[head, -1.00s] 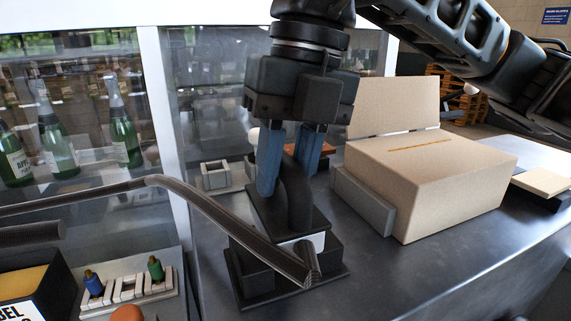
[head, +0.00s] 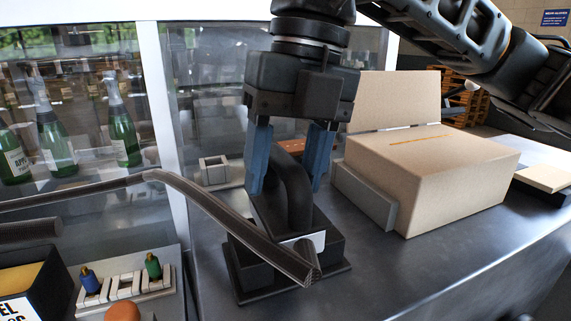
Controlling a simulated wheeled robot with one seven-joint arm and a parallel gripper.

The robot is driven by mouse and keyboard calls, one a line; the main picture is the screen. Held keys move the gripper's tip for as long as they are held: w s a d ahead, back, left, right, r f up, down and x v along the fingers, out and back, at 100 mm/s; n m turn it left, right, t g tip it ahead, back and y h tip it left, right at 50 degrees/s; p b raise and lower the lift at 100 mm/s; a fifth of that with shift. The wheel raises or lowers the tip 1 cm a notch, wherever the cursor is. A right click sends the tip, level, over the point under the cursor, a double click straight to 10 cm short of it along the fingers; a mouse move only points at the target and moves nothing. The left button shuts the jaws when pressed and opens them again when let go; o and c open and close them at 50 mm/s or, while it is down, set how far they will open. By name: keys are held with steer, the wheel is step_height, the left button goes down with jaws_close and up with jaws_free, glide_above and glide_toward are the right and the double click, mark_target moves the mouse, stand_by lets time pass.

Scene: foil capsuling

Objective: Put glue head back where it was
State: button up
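The glue head (head: 294,205) is a dark block with a thick curved handle on top and a pale label on its front. It sits upright in a black square holder (head: 250,268) on the metal table. A ribbed grey hose (head: 225,216) runs in from the left and ends in front of it. My gripper (head: 288,188) points down over the glue head. Its two blue fingers are spread, one on each side of the handle, with a visible gap. The glue head's underside is hidden inside the holder.
A rack with blue and green glue bottles (head: 125,288) is at lower left. Glass panels stand behind. The table's front right is clear.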

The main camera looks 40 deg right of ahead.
steer(key=shift+r, duration=0.1)
steer(key=shift+r+p, duration=0.6)
steer(key=shift+p, duration=0.35)
step_height(320, 180, up, 12)
steer(key=d, duration=0.2)
steer(key=shift+s+f+b, duration=0.2)
steer(key=shift+s+b, duration=0.15)
steer(key=shift+b, duration=0.1)
